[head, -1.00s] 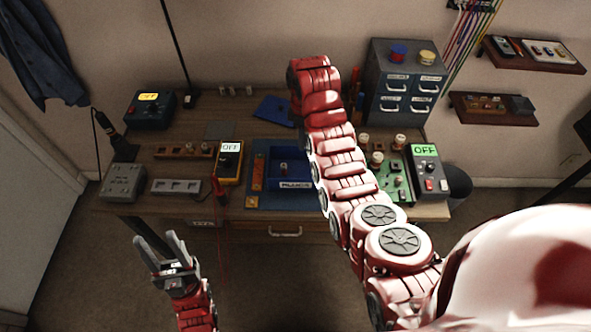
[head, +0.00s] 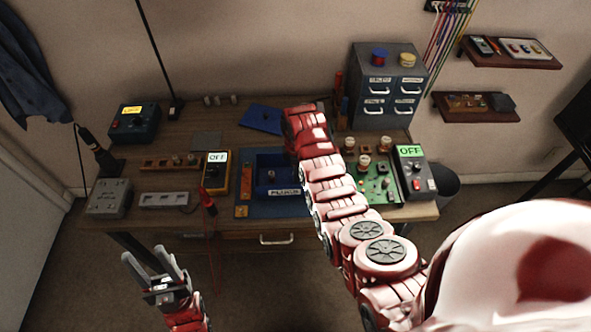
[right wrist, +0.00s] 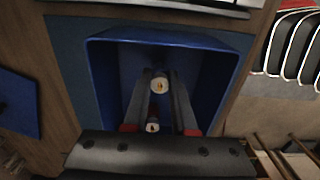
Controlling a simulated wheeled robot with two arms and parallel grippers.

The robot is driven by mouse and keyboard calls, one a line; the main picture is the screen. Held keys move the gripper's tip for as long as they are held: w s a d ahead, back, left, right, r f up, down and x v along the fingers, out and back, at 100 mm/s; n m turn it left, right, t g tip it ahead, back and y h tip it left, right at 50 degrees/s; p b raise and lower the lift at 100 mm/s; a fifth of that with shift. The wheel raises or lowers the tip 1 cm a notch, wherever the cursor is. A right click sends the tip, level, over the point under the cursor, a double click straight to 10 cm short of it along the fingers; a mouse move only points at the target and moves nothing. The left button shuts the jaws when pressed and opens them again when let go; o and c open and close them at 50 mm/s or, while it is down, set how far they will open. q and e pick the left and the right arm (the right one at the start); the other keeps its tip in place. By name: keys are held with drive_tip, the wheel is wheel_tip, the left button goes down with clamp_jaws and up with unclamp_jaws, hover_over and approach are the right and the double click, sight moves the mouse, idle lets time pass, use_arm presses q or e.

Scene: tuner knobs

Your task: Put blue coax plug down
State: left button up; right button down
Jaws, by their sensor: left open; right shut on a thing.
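The blue tray labelled PLUGS (head: 283,191) sits on a blue mat on the bench. In the right wrist view the tray (right wrist: 215,48) fills the middle, with my right gripper (right wrist: 164,80) over or in it. The gripper is shut on a plug with a round cream end (right wrist: 160,86), seen between the fingertips; its body colour is hard to tell. A second small cream-ended plug (right wrist: 152,125) shows lower between the fingers. In the head view my right arm hides its gripper, and a small plug (head: 271,174) shows in the tray. My left gripper (head: 152,256) is open and empty before the bench.
A yellow meter (head: 216,173) with a red probe (head: 207,202) stands left of the tray. A green circuit board (head: 374,182) with knobs and a grey OFF box (head: 414,172) lie to the right. A blue panel (head: 262,118) and a drawer cabinet (head: 385,85) are behind.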

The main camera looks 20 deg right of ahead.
drive_tip(key=shift+f, duration=0.15)
drive_tip(key=shift+f, duration=0.15)
drive_tip(key=shift+f+b, duration=0.1)
drive_tip(key=shift+b, duration=0.25)
drive_tip(key=c, duration=0.7)
unclamp_jaws()
